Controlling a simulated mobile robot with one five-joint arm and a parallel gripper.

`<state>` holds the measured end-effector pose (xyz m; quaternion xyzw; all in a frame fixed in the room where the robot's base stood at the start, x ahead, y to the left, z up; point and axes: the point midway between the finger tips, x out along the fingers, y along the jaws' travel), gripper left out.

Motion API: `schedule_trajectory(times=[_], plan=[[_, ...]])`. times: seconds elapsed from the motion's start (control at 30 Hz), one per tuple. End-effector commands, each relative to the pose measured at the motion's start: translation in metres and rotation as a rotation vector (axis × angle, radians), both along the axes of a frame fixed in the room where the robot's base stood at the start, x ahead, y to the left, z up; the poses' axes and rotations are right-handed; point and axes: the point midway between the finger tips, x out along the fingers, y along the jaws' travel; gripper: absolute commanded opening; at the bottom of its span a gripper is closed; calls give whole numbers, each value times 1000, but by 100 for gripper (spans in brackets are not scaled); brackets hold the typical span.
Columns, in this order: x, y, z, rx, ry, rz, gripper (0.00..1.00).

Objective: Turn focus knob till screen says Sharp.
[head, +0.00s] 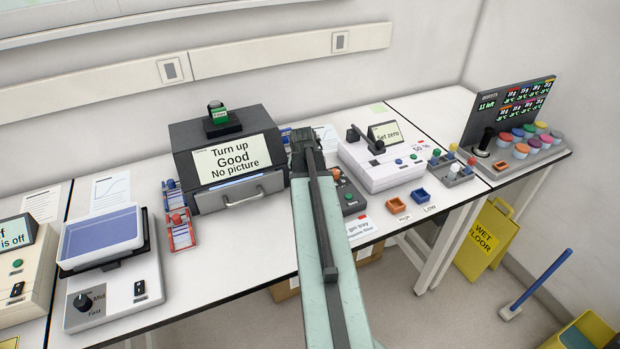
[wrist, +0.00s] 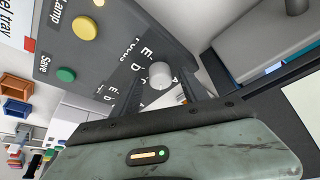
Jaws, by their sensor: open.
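The screen (head: 236,158) on the dark imaging box (head: 185,140) reads "Turn up", "Good", "No picture". The focus knob (wrist: 160,75) is a pale round knob on the dark control box (wrist: 105,60), beside a partly hidden "Focus" label. My gripper (wrist: 161,83) is open, with one finger on each side of the knob in the wrist view. I cannot tell whether the fingers touch it. In the head view my gripper (head: 306,145) is over the table, right of the imaging box; my arm hides the knob and part of the control box (head: 352,198).
A white device with a lever (head: 380,165) stands to the right, with an orange tray (head: 396,206) and a blue tray (head: 420,196) in front. The imaging box stands close on the left.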

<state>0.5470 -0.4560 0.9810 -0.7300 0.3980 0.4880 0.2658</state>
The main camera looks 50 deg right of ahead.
Motion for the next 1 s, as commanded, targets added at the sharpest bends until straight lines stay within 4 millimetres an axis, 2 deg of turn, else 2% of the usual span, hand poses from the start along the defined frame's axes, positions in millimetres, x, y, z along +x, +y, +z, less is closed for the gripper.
schedule_trajectory(times=[0.4,0.5,1.0], plan=[[-15,22,68,-1,1,1,52],[-17,24,72,-1,1,1,52],[-13,27,68,0,0,6,52]])
